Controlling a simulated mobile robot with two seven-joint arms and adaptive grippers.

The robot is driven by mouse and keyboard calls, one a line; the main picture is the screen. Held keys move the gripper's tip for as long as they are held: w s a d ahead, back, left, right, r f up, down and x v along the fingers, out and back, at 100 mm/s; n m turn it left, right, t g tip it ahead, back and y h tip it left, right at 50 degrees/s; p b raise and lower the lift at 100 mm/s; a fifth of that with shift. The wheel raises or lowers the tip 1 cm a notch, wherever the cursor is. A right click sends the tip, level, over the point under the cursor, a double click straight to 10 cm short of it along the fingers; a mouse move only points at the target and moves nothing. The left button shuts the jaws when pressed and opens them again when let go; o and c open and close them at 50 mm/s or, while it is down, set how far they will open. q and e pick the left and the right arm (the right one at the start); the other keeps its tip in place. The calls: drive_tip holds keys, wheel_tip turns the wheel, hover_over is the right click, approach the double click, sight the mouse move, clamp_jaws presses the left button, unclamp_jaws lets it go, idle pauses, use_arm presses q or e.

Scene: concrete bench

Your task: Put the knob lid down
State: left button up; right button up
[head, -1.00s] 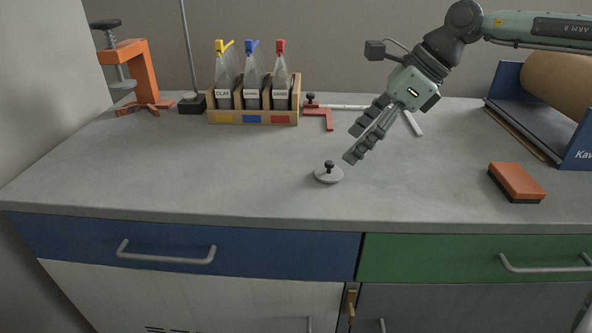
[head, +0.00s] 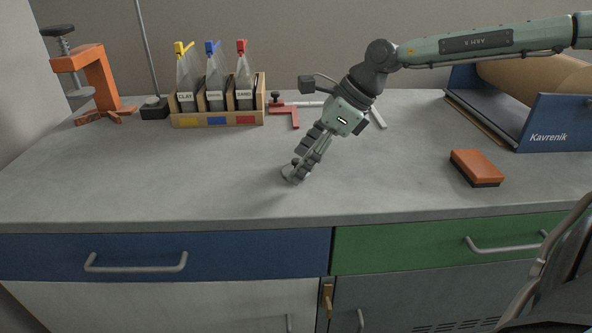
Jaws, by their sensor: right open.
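The knob lid (head: 286,174), a small pale grey disc with a dark knob, is on the bench top near the middle of the head view. My right gripper (head: 297,168) reaches down to it from the upper right, with its fingertips at the knob. The fingers are open and hide much of the lid and knob. I cannot tell whether they touch it. My left gripper is not in view.
A red square (head: 284,112) lies behind my gripper. An orange block (head: 477,167) and a blue holder (head: 552,124) are at right. The front bench is clear.

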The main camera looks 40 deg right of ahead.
drive_tip(key=shift+w+f, duration=0.1)
drive_tip(key=shift+f, duration=0.05)
drive_tip(key=shift+c, duration=0.3)
drive_tip(key=c, duration=1)
